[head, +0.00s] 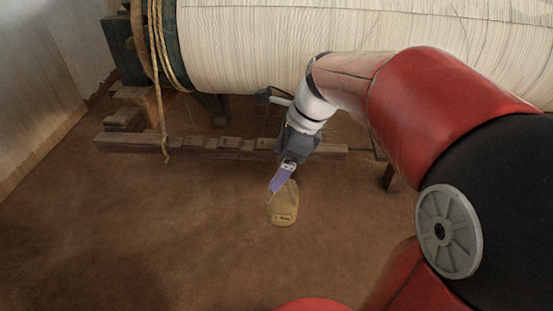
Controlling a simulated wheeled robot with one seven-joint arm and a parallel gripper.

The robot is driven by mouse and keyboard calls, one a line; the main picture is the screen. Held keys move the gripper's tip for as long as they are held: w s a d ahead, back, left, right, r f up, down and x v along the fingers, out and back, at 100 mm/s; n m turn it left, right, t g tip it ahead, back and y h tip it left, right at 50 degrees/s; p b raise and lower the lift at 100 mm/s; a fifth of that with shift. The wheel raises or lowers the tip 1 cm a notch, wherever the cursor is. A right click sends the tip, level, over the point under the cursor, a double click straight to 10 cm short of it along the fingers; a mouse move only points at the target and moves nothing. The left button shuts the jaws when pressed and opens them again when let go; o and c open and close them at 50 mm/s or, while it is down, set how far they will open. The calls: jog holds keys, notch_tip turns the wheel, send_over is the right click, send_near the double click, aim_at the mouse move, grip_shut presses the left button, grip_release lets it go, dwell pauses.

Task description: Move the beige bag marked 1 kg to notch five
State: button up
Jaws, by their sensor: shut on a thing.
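The beige bag (284,208) hangs below my gripper (282,183) in the head view, with a small dark label near its lower end. The label looks like a 1 kg mark, though it is tiny. My gripper is shut on the top of the bag, and its purple finger covers part of it. A wooden notched beam (225,144) runs across behind the bag, with small marks along it that are too small to read surely. My gripper and wrist hide the beam's right-middle part. The bag is in front of the beam, apart from it in the picture.
A large roller wound with pale threads (260,50) spans the back above the beam. A rope (158,90) hangs at its left end, down past the beam. The brown earth floor (130,230) is clear at left.

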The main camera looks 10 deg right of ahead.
jog(key=shift+w+d+f, duration=0.1)
jog(key=shift+w+d, duration=0.4)
jog(key=shift+w, duration=0.95)
jog(key=shift+w+d, duration=0.45)
jog(key=shift+w, duration=1.05)
jog(key=shift+w+d+f, duration=0.1)
jog(key=shift+w+d, duration=0.4)
jog(key=shift+w, duration=0.95)
jog(key=shift+s+f+b, duration=0.1)
jog(key=shift+f+b, duration=0.35)
jog(key=shift+f, duration=0.65)
jog(key=shift+f, duration=0.3)
jog(key=o, duration=1.7)
jog(key=shift+o, duration=0.2)
jog(key=shift+f, duration=0.1)
